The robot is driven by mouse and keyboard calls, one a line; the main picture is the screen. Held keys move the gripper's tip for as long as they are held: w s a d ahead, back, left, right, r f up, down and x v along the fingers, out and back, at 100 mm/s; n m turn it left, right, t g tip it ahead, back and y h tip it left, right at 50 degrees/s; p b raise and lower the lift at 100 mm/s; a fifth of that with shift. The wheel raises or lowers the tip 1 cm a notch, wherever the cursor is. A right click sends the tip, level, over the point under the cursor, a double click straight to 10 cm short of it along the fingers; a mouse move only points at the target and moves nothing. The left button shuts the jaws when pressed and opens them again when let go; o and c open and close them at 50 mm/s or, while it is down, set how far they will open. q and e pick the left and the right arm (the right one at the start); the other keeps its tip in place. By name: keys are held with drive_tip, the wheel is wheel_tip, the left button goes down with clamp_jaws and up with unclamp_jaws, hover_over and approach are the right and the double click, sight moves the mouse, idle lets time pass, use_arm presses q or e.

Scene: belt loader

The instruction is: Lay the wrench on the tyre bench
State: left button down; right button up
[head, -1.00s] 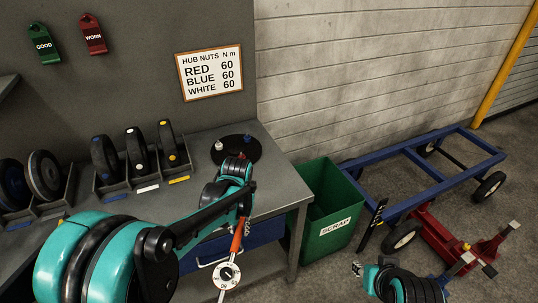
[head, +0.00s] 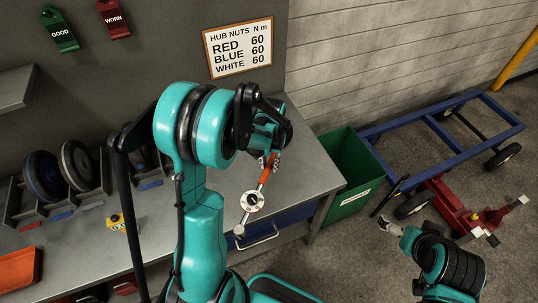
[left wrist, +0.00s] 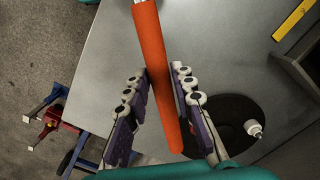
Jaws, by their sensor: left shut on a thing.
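The wrench has an orange handle (head: 267,170) and a round white dial (head: 252,202), with a silver end below the dial. My left gripper (head: 274,156) is shut on the handle. In the left wrist view the orange handle (left wrist: 158,75) runs between the finger pads. In the head view the wrench hangs tilted in front of the grey tyre bench (head: 308,175), its dial near the front edge. I cannot tell its height above the top. My right gripper (head: 385,225) is at the lower right, away from the bench, too small to read.
A black disc (left wrist: 222,125) with a white peg lies on the bench. A green bin (head: 352,165), blue cart frame (head: 440,125) and red jack (head: 450,210) are at right.

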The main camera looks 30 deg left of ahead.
use_arm(q)
drive_tip(key=shift+a+f, duration=0.1)
drive_tip(key=shift+a, duration=0.2)
drive_tip(key=shift+d+f+b, duration=0.1)
drive_tip(key=shift+f+b, duration=0.55)
drive_tip(key=shift+f, duration=0.2)
drive_tip(key=b, duration=0.3)
hover_over(269, 180)
drive_tip(key=shift+f, duration=2.4)
drive_tip(key=shift+f+b, duration=0.75)
drive_tip(key=c, duration=1.2)
unclamp_jaws()
drive_tip(key=r, duration=1.2)
drive_tip(key=shift+w, duration=0.25)
